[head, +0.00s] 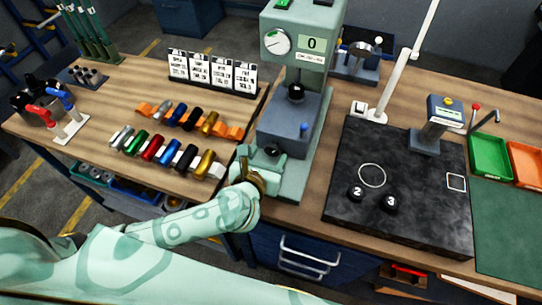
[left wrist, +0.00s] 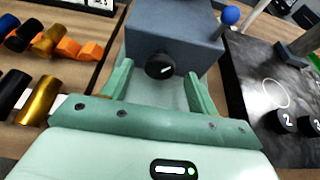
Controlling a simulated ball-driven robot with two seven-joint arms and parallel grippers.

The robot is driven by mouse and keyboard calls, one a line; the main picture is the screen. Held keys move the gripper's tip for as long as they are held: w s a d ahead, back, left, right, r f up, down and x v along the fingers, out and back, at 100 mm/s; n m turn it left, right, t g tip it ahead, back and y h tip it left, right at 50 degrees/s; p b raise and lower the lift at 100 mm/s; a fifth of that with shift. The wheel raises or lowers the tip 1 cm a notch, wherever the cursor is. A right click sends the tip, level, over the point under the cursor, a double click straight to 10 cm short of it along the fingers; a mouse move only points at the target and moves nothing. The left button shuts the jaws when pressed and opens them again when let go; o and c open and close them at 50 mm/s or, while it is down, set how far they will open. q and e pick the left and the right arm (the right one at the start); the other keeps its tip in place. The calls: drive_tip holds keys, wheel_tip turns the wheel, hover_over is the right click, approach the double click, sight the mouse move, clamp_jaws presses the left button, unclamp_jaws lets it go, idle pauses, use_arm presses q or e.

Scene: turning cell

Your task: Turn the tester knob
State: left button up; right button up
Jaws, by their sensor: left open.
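The tester (head: 309,60) is a grey-green machine at the back of the bench, with a round dial, a display reading 0 and a dark blue-grey block (left wrist: 172,28) at its base. A round black knob (head: 273,149) with a white mark sits low at its front. In the left wrist view the knob (left wrist: 160,66) shows between and beyond my fingers, its mark slanting up to the right. My left gripper (head: 264,163) is open and empty, its fingers (left wrist: 158,76) on either side of the knob with gaps. I cannot tell how deep they reach. My right gripper is out of view.
Coloured cylinders (head: 153,148) lie in rows left of the tester, before several label cards (head: 212,73). A blue-balled lever (left wrist: 231,16) sticks out on the block's right. A black plate (head: 405,224) with two numbered black weights (head: 356,194) lies right. Green and orange bins (head: 489,158) stand beyond.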

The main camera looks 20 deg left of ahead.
sight(273, 148)
use_arm(q)
drive_tip(key=shift+b+x, duration=0.5)
drive_tip(key=shift+x, duration=0.95)
drive_tip(key=c, duration=0.9)
drive_tip(key=shift+r, duration=0.1)
drive_tip(key=shift+c, duration=0.2)
